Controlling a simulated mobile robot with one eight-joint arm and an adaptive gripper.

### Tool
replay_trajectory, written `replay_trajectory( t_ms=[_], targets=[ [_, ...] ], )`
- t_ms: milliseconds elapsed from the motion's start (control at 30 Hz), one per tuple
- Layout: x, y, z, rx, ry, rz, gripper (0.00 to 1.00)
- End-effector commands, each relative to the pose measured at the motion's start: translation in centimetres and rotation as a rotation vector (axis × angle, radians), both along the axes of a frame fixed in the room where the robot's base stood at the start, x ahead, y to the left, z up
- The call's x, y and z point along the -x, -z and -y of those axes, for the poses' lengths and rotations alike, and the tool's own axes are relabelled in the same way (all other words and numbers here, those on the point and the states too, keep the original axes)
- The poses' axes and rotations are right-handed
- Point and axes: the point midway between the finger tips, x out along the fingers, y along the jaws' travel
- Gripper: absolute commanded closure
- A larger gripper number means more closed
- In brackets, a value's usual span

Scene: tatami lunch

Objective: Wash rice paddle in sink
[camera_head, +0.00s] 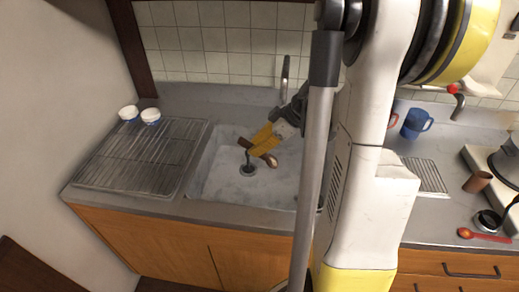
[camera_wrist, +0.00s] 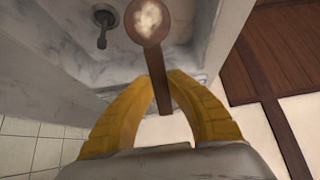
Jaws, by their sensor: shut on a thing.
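The rice paddle (camera_wrist: 149,22) is brown, with a whitish patch of residue on its round head in the wrist view. My gripper (camera_wrist: 161,82) has its yellow fingers closed on the paddle's handle, and the head points away from the palm. In the head view the paddle (camera_head: 270,160) and my gripper (camera_head: 257,146) are over the sink (camera_head: 213,181). Whether the paddle touches the basin cannot be told. The sink is a pale marbled basin with a dark drain (camera_head: 248,170). The faucet (camera_head: 285,75) rises behind it; no water stream is visible.
A wire rack (camera_head: 140,157) lies left of the sink, with two small white bowls (camera_head: 129,112) (camera_head: 150,115) behind it. Blue mug (camera_head: 416,123), red mug (camera_head: 393,119), brown cup (camera_head: 477,181) and red spoon (camera_head: 484,236) are on the right. A wall stands at far left.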

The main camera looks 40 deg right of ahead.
Motion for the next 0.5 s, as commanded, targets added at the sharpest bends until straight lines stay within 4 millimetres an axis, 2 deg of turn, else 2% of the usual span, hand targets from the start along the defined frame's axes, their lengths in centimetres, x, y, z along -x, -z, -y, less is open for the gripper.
replay_trajectory(
  t_ms=[500],
  targets=[
    [0.0, 4.9, 0.0, 0.001, 0.0, -0.001, 1.0]
  ],
)
